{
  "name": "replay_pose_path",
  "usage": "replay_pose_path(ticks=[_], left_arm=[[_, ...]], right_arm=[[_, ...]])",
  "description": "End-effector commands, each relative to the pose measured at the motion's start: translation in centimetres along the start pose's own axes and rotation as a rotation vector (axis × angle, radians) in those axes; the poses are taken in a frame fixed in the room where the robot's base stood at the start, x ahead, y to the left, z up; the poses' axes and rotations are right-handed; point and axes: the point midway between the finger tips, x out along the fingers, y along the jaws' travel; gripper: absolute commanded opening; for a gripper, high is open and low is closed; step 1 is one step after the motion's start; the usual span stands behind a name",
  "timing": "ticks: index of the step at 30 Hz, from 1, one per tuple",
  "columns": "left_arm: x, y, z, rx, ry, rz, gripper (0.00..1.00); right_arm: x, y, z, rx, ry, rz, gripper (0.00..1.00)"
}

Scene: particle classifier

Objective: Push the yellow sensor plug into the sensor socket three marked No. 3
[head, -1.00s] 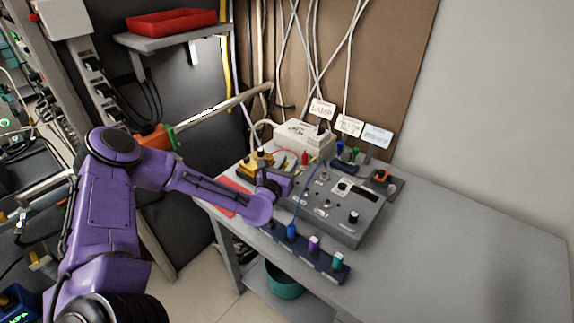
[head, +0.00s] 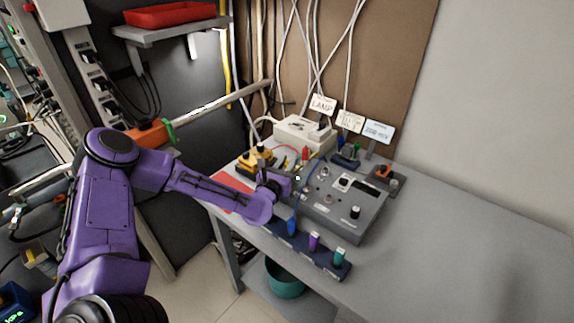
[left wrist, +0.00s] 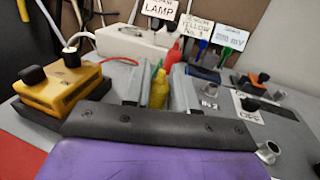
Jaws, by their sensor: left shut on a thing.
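My left gripper (left wrist: 158,88) is shut on the yellow sensor plug (left wrist: 158,92), which stands between its two grey fingers. In the head view the gripper (head: 284,181) is at the left end of the grey sensor box (head: 335,205). The plug's lower end is hidden behind the gripper body, so I cannot tell whether it touches a socket. Metal socket rings (left wrist: 268,152) show on the box, and an "IN 2" label (left wrist: 209,102) is right of the fingers. Socket three's marking is not readable. My right gripper is not in view.
A yellow box with black knobs (left wrist: 62,88) stands left of the gripper. A red plug (left wrist: 173,54) is just behind the fingers. A dark rack (head: 312,250) with blue, purple and green plugs lies in front. The right side of the table (head: 460,235) is clear.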

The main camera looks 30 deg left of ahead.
Motion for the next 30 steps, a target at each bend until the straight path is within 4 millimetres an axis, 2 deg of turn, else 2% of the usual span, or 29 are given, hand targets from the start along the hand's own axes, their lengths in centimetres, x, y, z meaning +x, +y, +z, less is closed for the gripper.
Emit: replay_pose_path(ticks=[2,3,5,13,16,25,30], left_arm=[[-0.1,0.0,-0.3,0.001,0.004,0.000,0.00],[-0.1,0.0,-0.3,0.001,0.004,-0.001,0.39],[-0.1,0.0,-0.3,0.001,0.004,-0.001,0.56],[-0.1,0.0,-0.2,0.000,0.004,0.000,0.56],[-0.9,0.1,-0.3,-0.002,0.005,0.000,0.56],[-7.9,0.1,-0.3,-0.008,0.007,0.002,0.56],[-10.2,0.1,-0.2,-0.003,0.007,0.002,0.56]], right_arm=[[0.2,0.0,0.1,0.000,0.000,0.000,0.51],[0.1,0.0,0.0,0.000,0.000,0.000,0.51],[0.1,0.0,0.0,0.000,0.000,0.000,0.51],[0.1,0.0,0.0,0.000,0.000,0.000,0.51],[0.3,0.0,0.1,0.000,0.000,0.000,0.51],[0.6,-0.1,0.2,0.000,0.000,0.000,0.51],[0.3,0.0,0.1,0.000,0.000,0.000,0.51]])
